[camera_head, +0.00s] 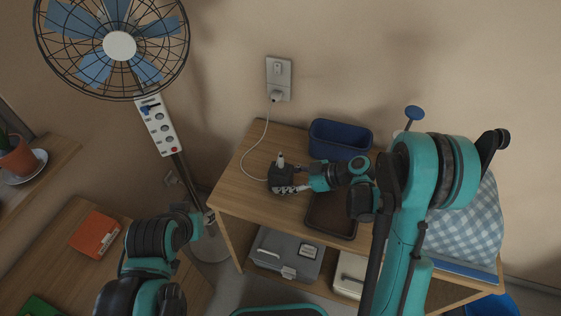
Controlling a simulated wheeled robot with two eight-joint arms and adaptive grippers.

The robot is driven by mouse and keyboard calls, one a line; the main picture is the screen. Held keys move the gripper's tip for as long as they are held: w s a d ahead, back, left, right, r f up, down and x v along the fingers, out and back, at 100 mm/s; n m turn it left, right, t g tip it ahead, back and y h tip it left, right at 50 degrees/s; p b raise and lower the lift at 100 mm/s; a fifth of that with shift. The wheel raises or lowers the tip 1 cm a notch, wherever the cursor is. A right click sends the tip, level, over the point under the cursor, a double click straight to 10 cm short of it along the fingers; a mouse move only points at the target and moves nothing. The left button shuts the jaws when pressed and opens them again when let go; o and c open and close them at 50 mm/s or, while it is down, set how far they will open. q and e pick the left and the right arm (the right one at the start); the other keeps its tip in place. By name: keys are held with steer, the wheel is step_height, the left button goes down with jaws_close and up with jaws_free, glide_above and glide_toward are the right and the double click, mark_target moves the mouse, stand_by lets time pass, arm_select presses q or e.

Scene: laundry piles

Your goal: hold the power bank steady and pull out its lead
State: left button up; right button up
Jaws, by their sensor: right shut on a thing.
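A thin white lead (262,137) hangs from the lower wall socket and curves down to the wooden table (240,193). Its low end reaches a small dark block, which looks like the power bank (281,171), with a short white piece standing up from its top. My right gripper (289,184) comes in from the right and is shut on this dark block at the table's left part. Its fingers hide part of the block, and the lead's joint with it is too small to make out. My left gripper (203,219) is low, left of the table; its fingers are unclear.
A blue bin (340,139) and a dark tray (331,222) sit on the table near my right arm. A grey case (286,253) is on the shelf below. A wall socket (279,79) is behind.

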arm_select(q)
steer(key=shift+c, duration=0.7)
steer(key=n+g+h, duration=0.9)
steer(key=n+g, duration=0.1)
steer(key=n, duration=0.4)
glide_toward(281, 162)
steer(key=shift+w+x, duration=0.2)
steer(key=shift+x, duration=1.95)
steer(key=shift+w+x, duration=0.2)
steer(key=shift+x, duration=1.95)
steer(key=shift+d, duration=0.1)
steer(key=shift+c, duration=0.2)
